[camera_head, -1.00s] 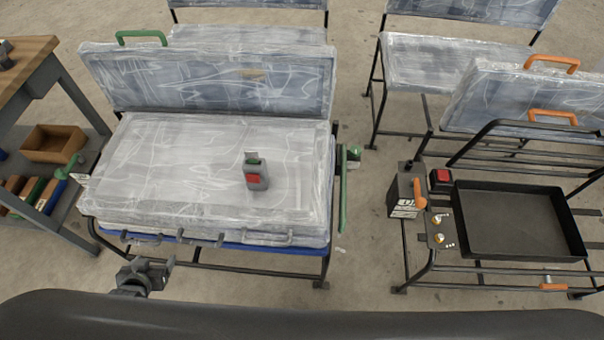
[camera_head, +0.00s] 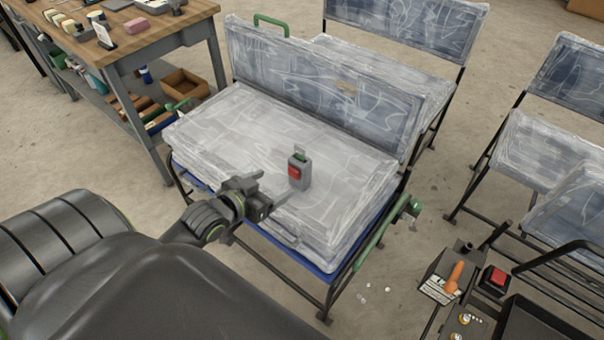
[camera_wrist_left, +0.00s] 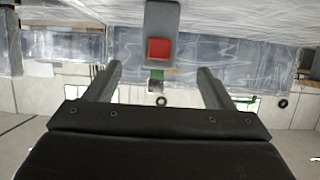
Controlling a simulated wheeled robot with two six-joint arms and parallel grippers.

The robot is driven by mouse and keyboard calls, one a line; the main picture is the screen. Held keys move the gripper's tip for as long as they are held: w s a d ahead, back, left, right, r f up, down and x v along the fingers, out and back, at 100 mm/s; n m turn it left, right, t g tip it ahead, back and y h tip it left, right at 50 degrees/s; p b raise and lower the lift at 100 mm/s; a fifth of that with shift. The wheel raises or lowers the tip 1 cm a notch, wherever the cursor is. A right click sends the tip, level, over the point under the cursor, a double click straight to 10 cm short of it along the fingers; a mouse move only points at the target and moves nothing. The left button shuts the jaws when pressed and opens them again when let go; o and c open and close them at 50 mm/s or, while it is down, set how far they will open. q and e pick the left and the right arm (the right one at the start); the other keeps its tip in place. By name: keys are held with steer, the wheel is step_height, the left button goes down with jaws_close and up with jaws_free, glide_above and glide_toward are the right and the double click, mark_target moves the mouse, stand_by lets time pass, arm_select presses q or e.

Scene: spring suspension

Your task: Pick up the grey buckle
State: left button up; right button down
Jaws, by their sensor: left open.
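The grey buckle (camera_head: 305,182) with a red button stands on the plastic-wrapped seat cushion (camera_head: 240,130), with a small green and metal piece at its top. My left gripper (camera_head: 273,192) is open and empty, just to the left of and in front of the buckle in the head view. In the left wrist view the buckle (camera_wrist_left: 162,18) is beyond the open fingers (camera_wrist_left: 158,80), in line with the gap between them and apart from them. My right gripper is not in view.
A wrapped backrest (camera_head: 320,85) rises behind the buckle. A wooden-topped workbench (camera_head: 150,35) stands at the left. A green lever (camera_head: 375,240) is on the seat frame's right side. A box with an orange handle (camera_head: 445,275) is at the lower right.

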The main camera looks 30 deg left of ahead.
mark_target(300, 169)
arm_select(q)
steer(key=b+x, duration=0.1)
steer(key=x, duration=1.1)
steer(key=shift+w, duration=0.2)
steer(key=c, duration=1.2)
